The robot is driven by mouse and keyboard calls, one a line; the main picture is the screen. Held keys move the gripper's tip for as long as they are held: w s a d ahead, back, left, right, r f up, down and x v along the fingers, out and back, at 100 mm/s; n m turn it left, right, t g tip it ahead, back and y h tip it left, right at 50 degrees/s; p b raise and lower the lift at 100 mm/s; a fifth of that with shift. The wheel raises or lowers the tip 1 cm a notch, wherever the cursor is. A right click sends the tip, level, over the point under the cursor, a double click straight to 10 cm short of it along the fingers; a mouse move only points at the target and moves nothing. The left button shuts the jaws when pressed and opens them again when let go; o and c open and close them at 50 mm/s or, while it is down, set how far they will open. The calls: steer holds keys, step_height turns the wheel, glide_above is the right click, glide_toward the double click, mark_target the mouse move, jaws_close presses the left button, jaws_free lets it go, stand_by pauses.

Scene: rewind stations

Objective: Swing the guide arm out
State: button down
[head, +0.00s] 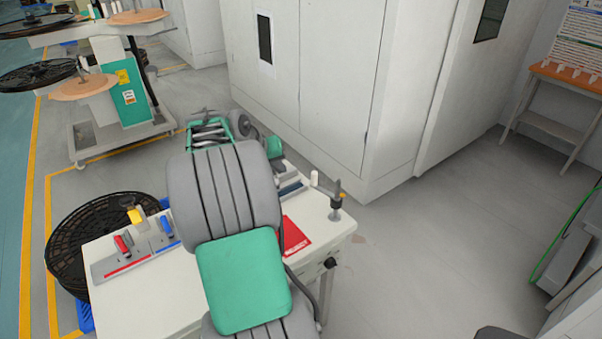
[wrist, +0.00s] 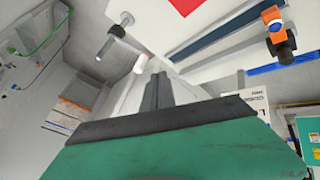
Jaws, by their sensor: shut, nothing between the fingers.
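In the wrist view a grey post (wrist: 115,32) and the white roller (wrist: 141,64) show left of my gripper (wrist: 157,90). My gripper's dark fingers are together and empty, apart from the roller. In the head view my own arm covers the bench's middle, and I cannot make out the fingers.
A red card (head: 295,236) lies on the bench. Red and blue clamps (head: 122,244) sit at its left. A black reel (head: 85,240) stands left of the bench. White cabinets (head: 330,80) stand behind.

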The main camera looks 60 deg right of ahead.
steer(key=s+d+f+n+p, duration=0.1)
steer(key=s+d+f+p, duration=0.2)
steer(key=d+f, duration=0.5)
steer(key=shift+s+d, duration=0.2)
steer(key=shift+s, duration=0.2)
steer(key=shift+s+d, duration=0.1)
